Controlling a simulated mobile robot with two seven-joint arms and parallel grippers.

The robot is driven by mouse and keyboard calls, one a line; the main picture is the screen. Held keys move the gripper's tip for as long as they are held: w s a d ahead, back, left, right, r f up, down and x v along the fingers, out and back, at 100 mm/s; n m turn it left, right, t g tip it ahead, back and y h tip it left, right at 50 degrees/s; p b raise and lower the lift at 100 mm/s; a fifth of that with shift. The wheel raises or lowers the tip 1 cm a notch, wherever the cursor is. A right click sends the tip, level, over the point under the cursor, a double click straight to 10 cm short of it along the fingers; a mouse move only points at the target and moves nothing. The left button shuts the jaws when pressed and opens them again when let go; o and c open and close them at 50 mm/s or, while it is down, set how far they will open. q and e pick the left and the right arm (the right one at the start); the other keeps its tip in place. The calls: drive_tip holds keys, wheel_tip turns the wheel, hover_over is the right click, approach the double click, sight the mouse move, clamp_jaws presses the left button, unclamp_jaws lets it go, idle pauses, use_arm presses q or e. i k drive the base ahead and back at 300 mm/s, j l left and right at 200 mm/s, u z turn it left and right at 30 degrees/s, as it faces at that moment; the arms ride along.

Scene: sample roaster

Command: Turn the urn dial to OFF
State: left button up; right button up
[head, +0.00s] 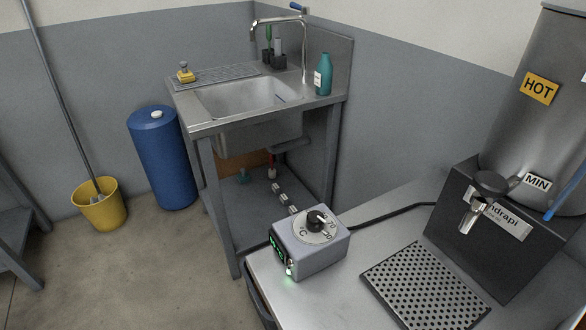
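The urn (530,110) is a steel cylinder with a yellow HOT label and a MIN label, cut off by the right edge. It stands on a dark base (445,215) with a tap (472,215). A grey control box (318,258) sits on the steel counter to its left, with a green lit display on its front left face. The dial (314,220) on its top is a black knob on a pale marked disc. A light mark on the knob points right; the markings are too small to read surely. Neither gripper is in view.
A black cable (392,214) runs from behind the box toward the urn. A perforated drip tray (422,288) lies right of the box. Beyond the counter stand a sink (248,97) with a teal bottle (323,75), a blue cylinder (158,160) and a yellow bucket (103,210).

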sight(315, 222)
drive_tip(key=i+j+z, duration=0.65)
drive_tip(key=i+j, duration=0.05)
